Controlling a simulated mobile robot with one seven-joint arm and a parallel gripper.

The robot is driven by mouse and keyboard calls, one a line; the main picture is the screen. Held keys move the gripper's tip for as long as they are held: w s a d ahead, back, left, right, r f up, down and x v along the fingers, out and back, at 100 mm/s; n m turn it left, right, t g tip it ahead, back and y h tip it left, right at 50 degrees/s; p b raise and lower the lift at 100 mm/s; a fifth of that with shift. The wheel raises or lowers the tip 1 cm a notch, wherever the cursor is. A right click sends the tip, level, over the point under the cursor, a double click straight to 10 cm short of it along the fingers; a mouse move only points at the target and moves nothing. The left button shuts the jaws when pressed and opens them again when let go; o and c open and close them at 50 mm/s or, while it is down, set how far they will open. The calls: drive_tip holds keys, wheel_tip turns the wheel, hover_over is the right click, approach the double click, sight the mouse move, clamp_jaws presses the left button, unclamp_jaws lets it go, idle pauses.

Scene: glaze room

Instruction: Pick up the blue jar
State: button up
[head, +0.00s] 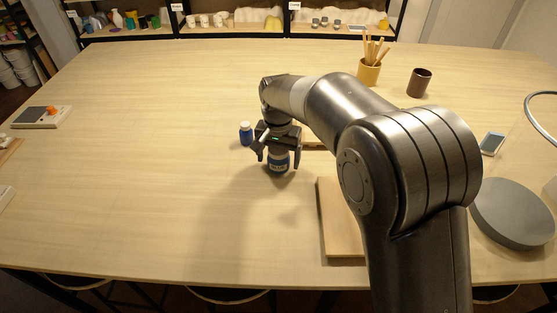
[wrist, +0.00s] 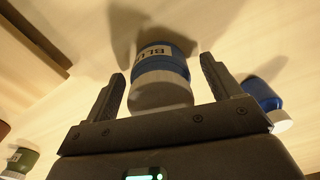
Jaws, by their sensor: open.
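The blue jar (head: 279,165) stands upright on the table below my gripper (head: 280,158) in the head view. Its label shows letters reading "BLU", partly cut off, in the wrist view (wrist: 163,62), and its lid is pale grey. My gripper is open and points down, with one finger on each side of the jar. In the wrist view (wrist: 165,92) gaps show between the jar and both fingers. My gripper's body hides the jar's top in the head view.
A smaller blue bottle (head: 246,134) with a white cap stands close to the left of my gripper; it also shows in the wrist view (wrist: 260,94). A green jar (wrist: 20,158) is at the wrist view's lower left. A board (head: 339,222) lies to the right.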

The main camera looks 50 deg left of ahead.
drive_tip(key=shift+c, duration=0.4)
drive_tip(key=c, duration=1.1)
drive_tip(key=shift+r, duration=0.15)
drive_tip(key=shift+c, duration=0.2)
